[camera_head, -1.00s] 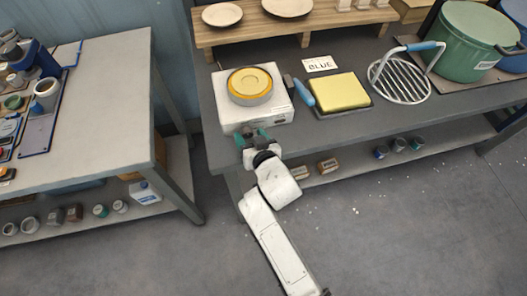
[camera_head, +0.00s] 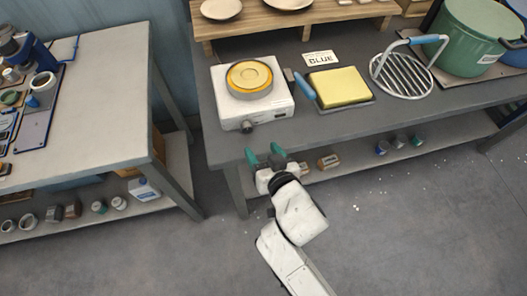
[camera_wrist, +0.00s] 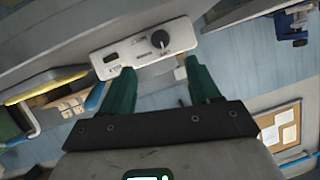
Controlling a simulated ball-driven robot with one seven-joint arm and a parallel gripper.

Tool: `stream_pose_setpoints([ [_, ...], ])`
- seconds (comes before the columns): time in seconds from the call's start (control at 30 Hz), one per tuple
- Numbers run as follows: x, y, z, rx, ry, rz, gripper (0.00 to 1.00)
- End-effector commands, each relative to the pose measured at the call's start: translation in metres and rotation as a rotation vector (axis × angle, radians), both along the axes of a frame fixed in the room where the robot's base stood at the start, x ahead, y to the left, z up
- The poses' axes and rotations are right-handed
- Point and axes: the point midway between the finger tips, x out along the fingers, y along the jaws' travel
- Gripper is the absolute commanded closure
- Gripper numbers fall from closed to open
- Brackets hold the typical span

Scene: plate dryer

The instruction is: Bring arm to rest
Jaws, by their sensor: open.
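My gripper (camera_head: 266,156) is open and empty, its two green fingers apart, in front of the dark table's front edge in the head view. In the wrist view its fingers (camera_wrist: 157,85) are spread with nothing between them. The white hot plate (camera_head: 253,101) stands on the table just beyond the fingers. Its front panel with a black knob (camera_wrist: 160,40) shows past the fingertips in the wrist view. A yellow-topped round piece (camera_head: 249,79) sits on the hot plate. My gripper is apart from the hot plate.
A yellow block (camera_head: 339,86) on a dark tray, a wire rack (camera_head: 402,78) and a green pot (camera_head: 468,40) stand on the dark table (camera_head: 430,117). A grey bench (camera_head: 105,100) is at left. Floor right of my arm is clear except for small specks.

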Motion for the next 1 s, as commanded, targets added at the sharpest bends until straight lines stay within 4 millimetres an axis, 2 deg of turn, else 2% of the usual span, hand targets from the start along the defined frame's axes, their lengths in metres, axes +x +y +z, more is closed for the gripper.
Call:
stream_pose_setpoints([
  [0.37,0.000,-0.001,0.000,-0.001,0.001,-0.002,0.38],
  [0.47,0.001,-0.014,-0.003,-0.020,0.018,-0.026,0.38],
  [0.57,-0.001,-0.051,-0.013,-0.072,0.076,-0.090,0.38],
  [0.67,-0.014,-0.109,-0.029,-0.154,0.188,-0.185,0.38],
  [0.73,-0.033,-0.153,-0.041,-0.212,0.291,-0.249,0.38],
  [0.8,-0.059,-0.192,-0.052,-0.262,0.408,-0.298,0.38],
  [0.87,-0.086,-0.220,-0.060,-0.297,0.512,-0.327,0.38],
  [0.9,-0.106,-0.236,-0.064,-0.314,0.582,-0.341,0.38],
  [1.0,-0.156,-0.264,-0.069,-0.339,0.749,-0.351,0.38],
])
